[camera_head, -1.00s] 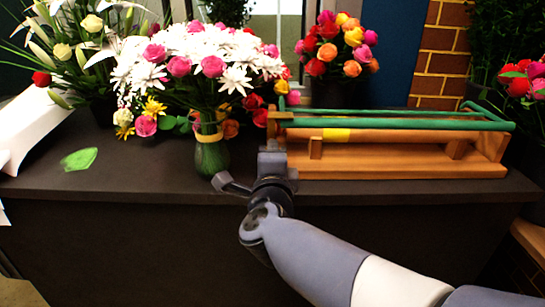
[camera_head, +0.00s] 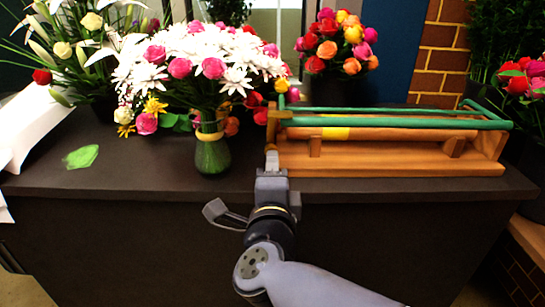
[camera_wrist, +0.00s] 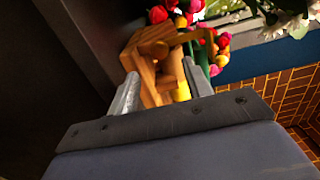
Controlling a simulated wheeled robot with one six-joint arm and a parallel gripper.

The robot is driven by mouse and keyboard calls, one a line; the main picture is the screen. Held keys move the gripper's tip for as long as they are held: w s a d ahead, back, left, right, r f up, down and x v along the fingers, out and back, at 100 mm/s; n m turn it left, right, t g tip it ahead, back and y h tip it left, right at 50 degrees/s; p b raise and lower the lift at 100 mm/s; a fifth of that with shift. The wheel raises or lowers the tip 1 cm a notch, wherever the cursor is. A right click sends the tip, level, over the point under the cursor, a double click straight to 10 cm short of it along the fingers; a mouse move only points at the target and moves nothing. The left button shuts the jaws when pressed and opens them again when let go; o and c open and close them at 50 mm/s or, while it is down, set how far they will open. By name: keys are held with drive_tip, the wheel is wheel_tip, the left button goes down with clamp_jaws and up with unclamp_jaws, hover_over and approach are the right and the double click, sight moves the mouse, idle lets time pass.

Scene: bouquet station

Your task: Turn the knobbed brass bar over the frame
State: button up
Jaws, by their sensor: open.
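The wooden frame (camera_head: 400,168) with green rails lies along the right of the dark table. A brass-coloured bar (camera_head: 279,115) shows at its left end, seen nearly end-on. In the wrist view the brass bar (camera_wrist: 192,37) crosses above the frame's wooden end (camera_wrist: 140,42), with a round knob at its near end. My gripper (camera_head: 272,160) is at the frame's left front corner, below the bar. In the wrist view my gripper (camera_wrist: 162,88) is open, its two fingers apart with the frame's end seen beyond them. Nothing is held.
A green vase (camera_head: 211,152) with a white and pink bouquet stands just left of the frame. More flowers (camera_head: 338,45) stand behind it, and others at the right edge. A green leaf-like piece (camera_head: 82,157) lies on the table (camera_head: 140,170), whose front left is mostly clear.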

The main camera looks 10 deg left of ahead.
drive_tip(key=shift+v, duration=1.85)
drive_tip(key=b+x, duration=0.1)
drive_tip(key=x, duration=0.9)
drive_tip(key=shift+w, duration=0.45)
